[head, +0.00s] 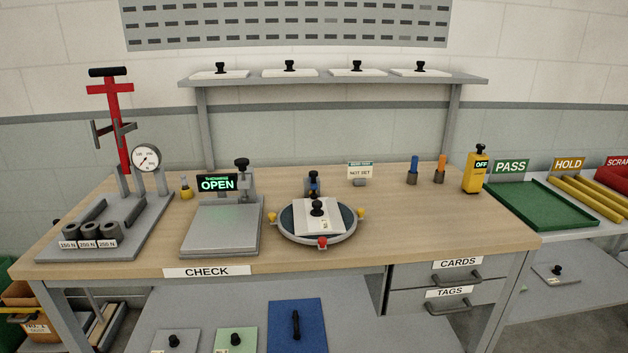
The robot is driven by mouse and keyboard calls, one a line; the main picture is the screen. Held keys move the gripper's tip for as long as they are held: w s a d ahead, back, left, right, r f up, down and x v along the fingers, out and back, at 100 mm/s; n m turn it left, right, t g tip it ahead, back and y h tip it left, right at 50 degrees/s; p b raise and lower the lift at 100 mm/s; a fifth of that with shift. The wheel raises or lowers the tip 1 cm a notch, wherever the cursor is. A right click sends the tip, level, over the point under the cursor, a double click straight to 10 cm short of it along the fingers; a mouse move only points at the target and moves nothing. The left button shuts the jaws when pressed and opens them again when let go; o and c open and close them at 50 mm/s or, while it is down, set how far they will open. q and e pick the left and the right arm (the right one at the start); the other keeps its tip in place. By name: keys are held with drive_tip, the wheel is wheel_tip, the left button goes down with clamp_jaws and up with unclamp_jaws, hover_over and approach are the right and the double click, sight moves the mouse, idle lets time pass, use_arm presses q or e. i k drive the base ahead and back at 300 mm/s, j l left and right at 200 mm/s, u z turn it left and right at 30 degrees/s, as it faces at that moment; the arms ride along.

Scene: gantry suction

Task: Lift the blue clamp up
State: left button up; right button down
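A small grey fixture with a dark knob and a blue part (314,187) stands on the bench directly behind the round dark plate. It seems to be the blue clamp, but it is small and its lower part is hidden by the plate and the card on it. The round plate (287,226) has a grey rim with yellow and red knobs. A white card with a black knob (307,222) lies on it. Neither of my grippers is in view.
Left of the plate is a thickness gauge (222,228) reading OPEN, then a red press (122,130). Blue (414,165) and orange (441,163) upright pieces and a yellow box reading OFF (475,175) stand to the right. The bench's front right is clear.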

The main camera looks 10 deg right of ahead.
sight(313, 175)
drive_tip(key=i+l+u, duration=0.3)
drive_tip(key=i+l, duration=0.15)
drive_tip(key=l, duration=0.25)
drive_tip(key=i+l+u, duration=0.3)
drive_tip(key=l, duration=0.45)
drive_tip(key=i+l+u, duration=0.15)
drive_tip(key=i+l, duration=0.15)
drive_tip(key=l, duration=0.15)
